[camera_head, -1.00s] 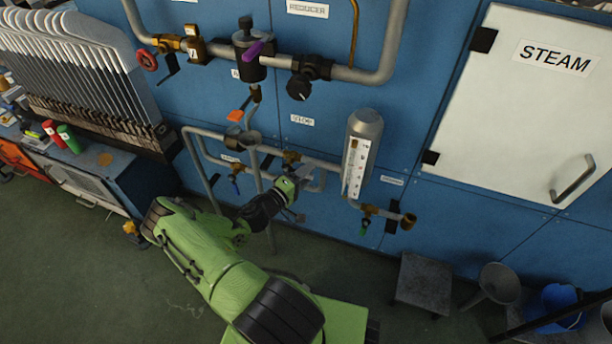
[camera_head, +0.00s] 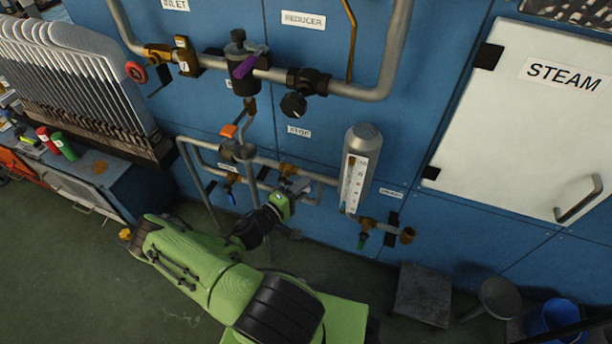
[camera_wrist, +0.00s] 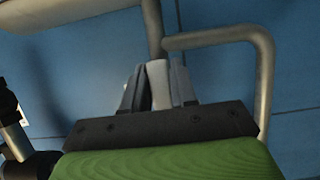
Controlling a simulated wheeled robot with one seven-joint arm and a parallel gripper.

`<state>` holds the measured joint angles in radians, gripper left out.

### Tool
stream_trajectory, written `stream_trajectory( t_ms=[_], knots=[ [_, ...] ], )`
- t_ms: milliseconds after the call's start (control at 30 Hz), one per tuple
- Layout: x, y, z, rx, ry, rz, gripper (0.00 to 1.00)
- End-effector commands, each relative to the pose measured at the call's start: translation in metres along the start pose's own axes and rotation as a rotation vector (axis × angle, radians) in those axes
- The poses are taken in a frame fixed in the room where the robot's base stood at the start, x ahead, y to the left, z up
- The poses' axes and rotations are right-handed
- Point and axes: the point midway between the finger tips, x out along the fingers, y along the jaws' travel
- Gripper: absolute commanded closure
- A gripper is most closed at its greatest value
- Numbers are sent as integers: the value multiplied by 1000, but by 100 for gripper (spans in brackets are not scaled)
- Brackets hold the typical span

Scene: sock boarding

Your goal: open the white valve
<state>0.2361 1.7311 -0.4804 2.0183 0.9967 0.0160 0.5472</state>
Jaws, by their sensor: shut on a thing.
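My gripper (camera_head: 294,190) is at the lower pipework on the blue wall, just below a brass valve body (camera_head: 288,170). In the wrist view my gripper (camera_wrist: 159,86) has its two dark fingers closed around a white lever (camera_wrist: 158,84), which appears to be the white valve's handle. The lever stands upright between the fingers in that view, below a grey pipe (camera_wrist: 153,28). In the head view the lever is mostly hidden by my gripper, so its angle to the pipe is hard to tell there.
A blue-handled valve (camera_head: 231,194) hangs just left of my gripper. The gauge cylinder (camera_head: 363,165) and a green-handled valve (camera_head: 362,240) are to the right. An orange lever (camera_head: 229,130) and a purple lever (camera_head: 248,66) are above. A stool (camera_head: 424,292) stands at lower right.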

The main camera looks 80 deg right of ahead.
Motion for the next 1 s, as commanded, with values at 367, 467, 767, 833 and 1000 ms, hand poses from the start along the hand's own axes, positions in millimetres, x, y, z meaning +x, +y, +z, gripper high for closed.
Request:
stream_trajectory(
  t_ms=[367, 467, 767, 833, 1000],
  knots=[
    [-5, 0, 2, -15, 7, 4, 70],
    [-5, 0, 2, -14, 6, 4, 55],
    [-6, 1, 2, -12, 7, 4, 52],
    [-13, 1, 1, -12, 9, 4, 52],
    [-53, 3, 0, -13, 13, 3, 52]
  ],
)
